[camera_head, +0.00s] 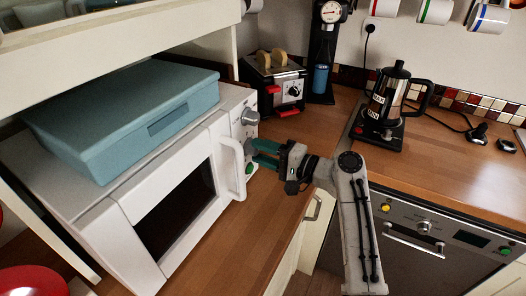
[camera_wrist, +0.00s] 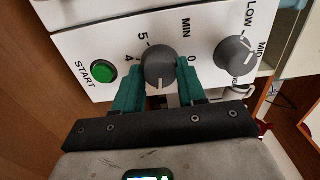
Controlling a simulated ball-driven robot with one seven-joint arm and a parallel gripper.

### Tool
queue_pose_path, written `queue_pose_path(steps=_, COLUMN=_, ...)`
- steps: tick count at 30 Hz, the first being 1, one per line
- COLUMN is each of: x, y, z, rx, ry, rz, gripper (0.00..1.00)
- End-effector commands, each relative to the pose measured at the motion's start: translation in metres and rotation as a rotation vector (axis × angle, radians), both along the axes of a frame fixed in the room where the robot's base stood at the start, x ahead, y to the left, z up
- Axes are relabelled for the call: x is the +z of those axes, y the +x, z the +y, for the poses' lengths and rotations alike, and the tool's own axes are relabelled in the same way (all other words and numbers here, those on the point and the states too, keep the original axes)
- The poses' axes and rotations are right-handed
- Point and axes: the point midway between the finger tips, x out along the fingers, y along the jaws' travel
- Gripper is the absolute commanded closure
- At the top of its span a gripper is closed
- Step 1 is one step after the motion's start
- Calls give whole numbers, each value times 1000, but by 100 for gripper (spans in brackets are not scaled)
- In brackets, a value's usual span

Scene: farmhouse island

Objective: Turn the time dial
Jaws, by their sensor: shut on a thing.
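The white microwave (camera_head: 177,207) stands at the left of the counter in the head view, with its control strip on its right side. In the wrist view the grey time dial (camera_wrist: 160,67) sits between the marks 0, 4, 5 and MIN. My gripper (camera_wrist: 160,84) has its green fingers on both sides of this dial and is shut on it. In the head view my gripper (camera_head: 262,154) reaches the control strip from the right; the time dial is mostly hidden there. The power dial (camera_wrist: 236,56), marked LOW and MID, and the green START button (camera_wrist: 103,72) flank it.
A blue box (camera_head: 125,115) lies on top of the microwave. The microwave door handle (camera_head: 234,168) stands out close to my gripper. A toaster (camera_head: 275,84) with bread stands behind, and a kettle (camera_head: 391,104) stands on the right counter. The wooden counter (camera_head: 240,232) before the microwave is clear.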

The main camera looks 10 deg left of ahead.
Motion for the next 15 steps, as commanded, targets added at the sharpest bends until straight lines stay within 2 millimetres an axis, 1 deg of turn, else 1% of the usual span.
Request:
queue_pose_path(steps=5, x=0, y=1, z=-2, rx=-6, ry=0, rz=0, gripper=90)
queue_pose_path(steps=6, x=0, y=1, z=-2, rx=-6, ry=0, rz=0, gripper=59)
queue_pose_path(steps=13, x=0, y=1, z=-1, rx=-4, ry=0, rz=-1, gripper=37)
queue_pose_path(steps=15, x=0, y=1, z=-1, rx=-3, ry=0, rz=-1, gripper=35)
